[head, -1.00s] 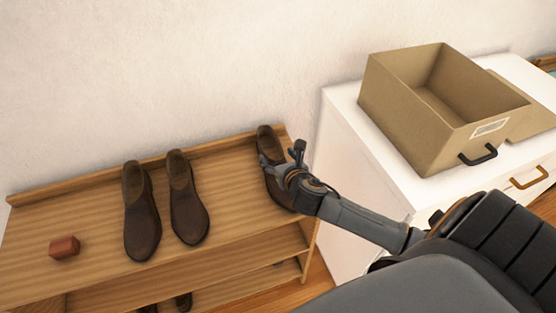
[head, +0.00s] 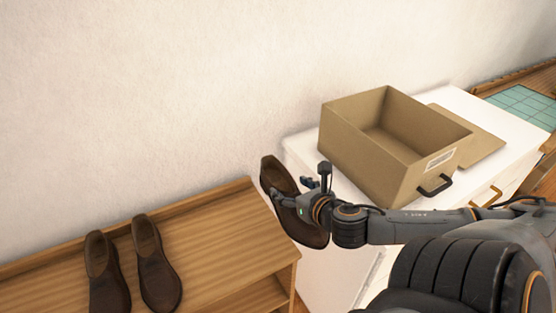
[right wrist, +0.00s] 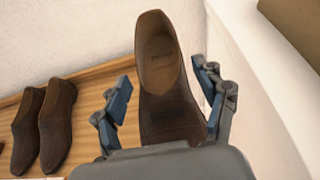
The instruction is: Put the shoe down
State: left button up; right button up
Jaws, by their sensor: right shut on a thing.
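A dark brown shoe (head: 277,182) is held by my right gripper (head: 311,183), in the air past the right end of the wooden rack and beside the white cabinet. In the right wrist view the shoe (right wrist: 162,75) sits between the two fingers of the gripper (right wrist: 165,107), its opening pointing away and its toe hidden by the gripper body. My left gripper is not in view.
Two more brown shoes (head: 106,276) (head: 157,266) stand on the wooden rack (head: 225,225), whose top is bare to their right. An open cardboard box (head: 350,140) with a black handle stands on the white cabinet (head: 302,148). A wall rises behind.

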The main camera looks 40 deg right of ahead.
jog(key=shift+s+d+r, duration=0.4)
jog(key=shift+s, duration=0.15)
